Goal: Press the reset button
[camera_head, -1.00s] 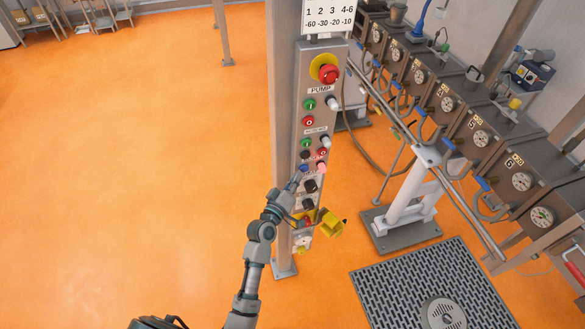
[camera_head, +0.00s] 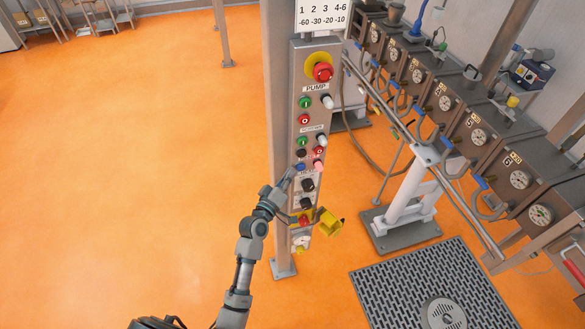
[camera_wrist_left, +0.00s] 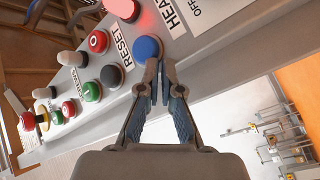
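The blue button (camera_head: 300,167) sits on the grey control panel (camera_head: 296,118), in the lower half of its button rows. In the left wrist view the blue button (camera_wrist_left: 148,48) is beside a label reading RESET (camera_wrist_left: 124,45). My left gripper (camera_head: 290,173) is at the panel, just left of and below the blue button. In the left wrist view the fingertips of this gripper (camera_wrist_left: 159,66) are together, with nothing between them, right at the button's lower edge. I cannot tell whether they touch it. My right gripper is not in view.
A lit red button (camera_wrist_left: 122,8) and a black button (camera_wrist_left: 111,76) are close to the blue one. A red emergency knob (camera_head: 322,72) is higher up. A yellow part (camera_head: 328,222) juts out below. Machines with gauges stand at right; the orange floor at left is clear.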

